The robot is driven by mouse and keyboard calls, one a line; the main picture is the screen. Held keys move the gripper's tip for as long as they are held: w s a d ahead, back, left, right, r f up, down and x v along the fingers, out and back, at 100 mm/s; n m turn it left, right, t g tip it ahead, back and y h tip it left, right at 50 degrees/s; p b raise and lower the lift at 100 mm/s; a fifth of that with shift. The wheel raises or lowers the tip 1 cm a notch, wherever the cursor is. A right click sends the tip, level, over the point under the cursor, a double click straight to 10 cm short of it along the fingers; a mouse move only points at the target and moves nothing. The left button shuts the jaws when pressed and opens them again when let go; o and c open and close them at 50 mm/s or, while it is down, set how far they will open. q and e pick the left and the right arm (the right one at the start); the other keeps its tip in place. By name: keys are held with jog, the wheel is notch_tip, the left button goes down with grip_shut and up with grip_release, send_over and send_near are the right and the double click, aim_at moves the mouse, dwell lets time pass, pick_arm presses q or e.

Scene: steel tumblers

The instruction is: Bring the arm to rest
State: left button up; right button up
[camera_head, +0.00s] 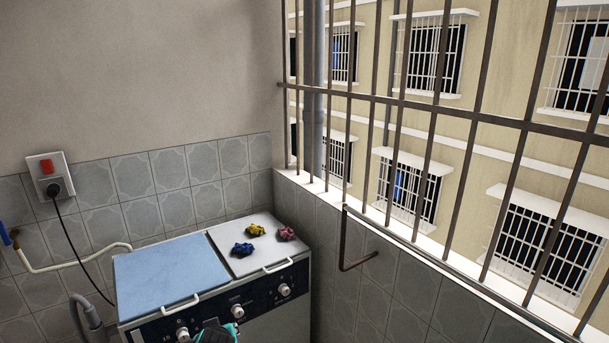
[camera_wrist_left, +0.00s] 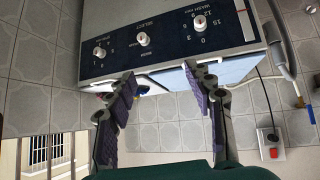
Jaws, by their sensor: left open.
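No steel tumblers show in either view. My left gripper (camera_wrist_left: 160,74) is open in the left wrist view, its two purple-padded fingers wide apart with nothing between them. It faces the front of a twin-tub washing machine (camera_head: 262,311), whose dark control panel with knobs (camera_wrist_left: 143,40) looks upside down there. A teal and dark part of my own shows at the bottom edge of the head view, in front of the panel. My right gripper is not in view.
Small crumpled blue (camera_head: 242,249), yellow (camera_head: 255,230) and pink (camera_head: 286,233) things lie on the machine's right lid. The blue left lid (camera_head: 160,275) is bare. A barred window is at right, with a bent metal bar (camera_head: 343,240) below it. A plugged socket (camera_head: 50,174) is at left.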

pick_arm(q)
jog(key=s+d+m+h, duration=0.1)
jog(key=s+m, duration=0.1)
jog(key=s, duration=0.7)
jog(key=s+d+m+g+h, duration=0.1)
jog(key=s+d+m+h, duration=0.1)
jog(key=s, duration=0.8)
jog(key=shift+s+d+m+g, duration=0.25)
jog(key=shift+d+m+g, duration=0.05)
jog(key=shift+m, duration=0.2)
